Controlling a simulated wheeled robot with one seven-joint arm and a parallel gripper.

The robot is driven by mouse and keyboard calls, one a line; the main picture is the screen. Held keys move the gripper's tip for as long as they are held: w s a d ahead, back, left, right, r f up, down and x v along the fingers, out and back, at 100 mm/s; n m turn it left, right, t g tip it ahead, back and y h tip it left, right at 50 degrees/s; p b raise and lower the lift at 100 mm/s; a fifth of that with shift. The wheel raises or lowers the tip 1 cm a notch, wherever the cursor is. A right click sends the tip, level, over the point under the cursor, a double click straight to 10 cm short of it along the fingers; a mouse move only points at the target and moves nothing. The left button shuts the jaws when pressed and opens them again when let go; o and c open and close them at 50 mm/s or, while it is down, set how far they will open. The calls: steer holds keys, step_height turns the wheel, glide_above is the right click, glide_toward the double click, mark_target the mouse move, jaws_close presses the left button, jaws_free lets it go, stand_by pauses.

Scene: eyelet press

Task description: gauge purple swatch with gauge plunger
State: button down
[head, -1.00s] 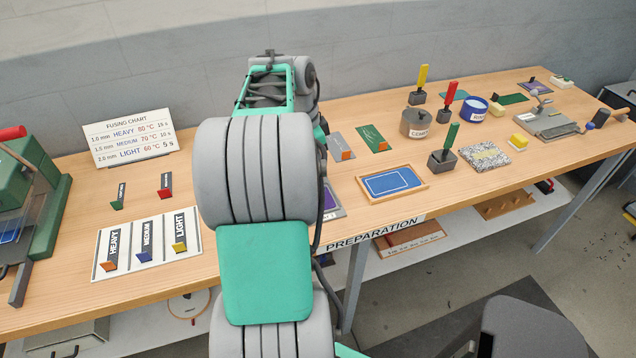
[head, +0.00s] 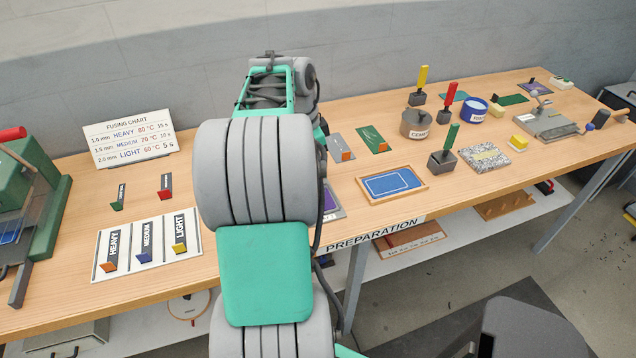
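A purple patch (head: 330,201) on a grey plate (head: 337,213) shows just right of my arm, near the table's front edge. My arm hides its left part. A second dark purple piece (head: 528,86) lies at the far right back of the table. I cannot make out a gauge plunger; the area behind my arm is hidden. My gripper is not in view, hidden behind my own arm links, so its hold and its distance to the purple patch do not show.
A blue panel in a wooden frame (head: 391,184) lies right of the purple patch. Behind it are grey (head: 338,140) and green (head: 369,136) swatches with orange tags. Brush holders, a cement pot (head: 415,124) and a grey press (head: 548,124) stand right. A tag board (head: 150,246) lies left.

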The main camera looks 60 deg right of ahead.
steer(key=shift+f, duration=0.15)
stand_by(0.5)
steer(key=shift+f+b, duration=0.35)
steer(key=shift+b, duration=0.1)
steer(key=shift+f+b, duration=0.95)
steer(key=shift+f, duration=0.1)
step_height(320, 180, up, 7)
steer(key=p, duration=0.5)
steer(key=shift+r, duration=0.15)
stand_by(0.4)
